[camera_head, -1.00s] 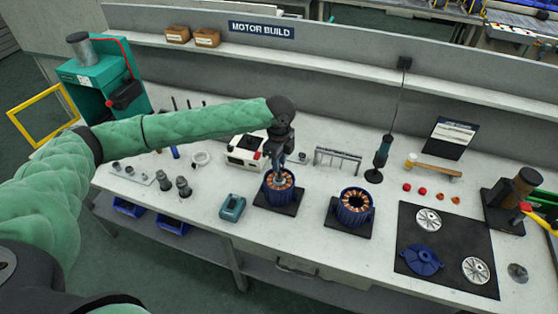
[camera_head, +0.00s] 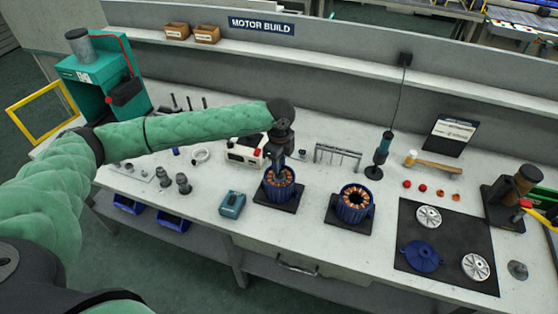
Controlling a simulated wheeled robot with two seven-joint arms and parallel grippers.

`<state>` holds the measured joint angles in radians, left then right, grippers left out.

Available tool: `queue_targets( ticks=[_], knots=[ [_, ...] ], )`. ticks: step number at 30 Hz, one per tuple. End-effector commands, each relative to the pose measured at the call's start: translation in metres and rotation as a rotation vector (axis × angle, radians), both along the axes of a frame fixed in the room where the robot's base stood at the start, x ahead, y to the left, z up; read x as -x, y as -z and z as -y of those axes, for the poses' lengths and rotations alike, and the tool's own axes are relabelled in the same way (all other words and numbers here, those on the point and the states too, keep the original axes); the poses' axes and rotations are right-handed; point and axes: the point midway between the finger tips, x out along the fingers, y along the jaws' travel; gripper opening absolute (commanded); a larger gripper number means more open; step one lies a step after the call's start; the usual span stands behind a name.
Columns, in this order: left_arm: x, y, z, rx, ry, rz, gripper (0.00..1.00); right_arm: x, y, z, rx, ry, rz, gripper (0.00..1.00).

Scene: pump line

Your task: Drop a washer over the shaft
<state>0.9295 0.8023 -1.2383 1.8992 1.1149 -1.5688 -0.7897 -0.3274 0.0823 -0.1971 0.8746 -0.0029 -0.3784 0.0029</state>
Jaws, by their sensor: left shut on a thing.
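My left gripper (camera_head: 278,171) points down over the left blue motor housing (camera_head: 279,188), which has a ring of copper windings and stands on a dark square plate (camera_head: 285,206). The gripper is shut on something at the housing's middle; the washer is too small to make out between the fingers. The shaft is hidden or too small to tell from the fingers. A second blue motor housing (camera_head: 354,205) with copper windings stands to the right on its own dark plate, its centre open and dark. My right gripper is not in view.
A teal box (camera_head: 232,204) stands left of the housing, a white device (camera_head: 243,153) behind it. A wire rack (camera_head: 338,158) and a dark upright tool (camera_head: 382,156) stand behind right. A black mat (camera_head: 445,248) holds a blue cover and silver discs. Bare bench lies in front.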

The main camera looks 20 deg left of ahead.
Motion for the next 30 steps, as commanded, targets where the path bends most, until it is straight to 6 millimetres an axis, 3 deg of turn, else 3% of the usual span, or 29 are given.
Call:
queue_targets(
  ticks=[8,23,27,28,30],
  knots=[
    [0.0,-0.001,0.0,0.0,0.0,0.0,0.13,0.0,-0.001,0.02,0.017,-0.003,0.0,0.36],
    [0.0,0.0,0.0,0.0,0.0,0.001,0.13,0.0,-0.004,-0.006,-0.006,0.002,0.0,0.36],
    [0.0,0.0,0.0,0.0,0.0,0.001,0.13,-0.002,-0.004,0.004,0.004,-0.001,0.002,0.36],
    [0.0,0.0,0.0,0.0,0.0,0.001,0.28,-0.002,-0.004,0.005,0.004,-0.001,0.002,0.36],
    [0.0,0.0,0.0,0.0,0.0,0.001,0.42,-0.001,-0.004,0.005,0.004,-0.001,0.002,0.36]
  ],
)
